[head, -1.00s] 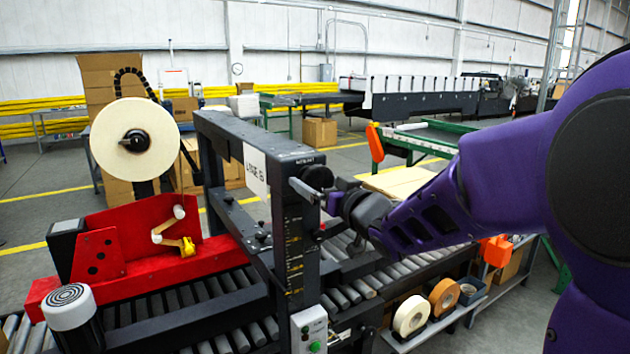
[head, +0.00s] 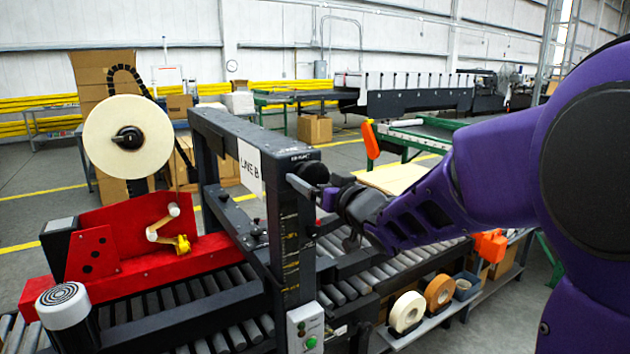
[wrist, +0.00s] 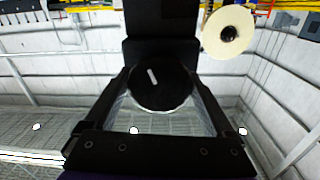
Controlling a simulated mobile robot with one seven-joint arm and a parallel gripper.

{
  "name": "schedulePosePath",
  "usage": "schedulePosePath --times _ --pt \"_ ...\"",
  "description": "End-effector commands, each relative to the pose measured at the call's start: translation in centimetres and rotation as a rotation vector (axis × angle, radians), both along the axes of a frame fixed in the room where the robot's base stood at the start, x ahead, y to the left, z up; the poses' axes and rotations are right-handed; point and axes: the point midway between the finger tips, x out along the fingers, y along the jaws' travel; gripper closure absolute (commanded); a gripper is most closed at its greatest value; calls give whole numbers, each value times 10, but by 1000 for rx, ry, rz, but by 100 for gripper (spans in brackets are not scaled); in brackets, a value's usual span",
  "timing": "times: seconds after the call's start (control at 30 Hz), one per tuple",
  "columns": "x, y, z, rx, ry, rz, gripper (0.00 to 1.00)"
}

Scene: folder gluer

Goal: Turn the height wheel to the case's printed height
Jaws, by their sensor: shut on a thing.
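The height wheel is a black disc with a pale mark, seen in the wrist view (wrist: 172,92) between the two fingers of my gripper (wrist: 157,78). In the head view the wheel (head: 316,172) sits at the top of the dark post, partly hidden. My gripper (head: 328,196) comes to it from the right and is shut on it. A height scale (head: 290,245) with yellowish marks runs down the post; its figures are too small to read. No case with a readable printed height can be picked out.
The taping machine's red head (head: 125,250) and roller bed (head: 225,318) lie left of the post. A green-button box (head: 305,328) is low on the post. Tape rolls (head: 407,312) sit on a shelf below my arm. A large tape reel (head: 128,137) stands at the back left.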

Motion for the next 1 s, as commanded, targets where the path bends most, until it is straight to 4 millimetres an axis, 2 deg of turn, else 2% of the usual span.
schedulePosePath --times 0.27,1.0 --pt "0 0 -4 -108 -76 -1 67" --pt "1 -1 -2 -615 -418 -1 67"
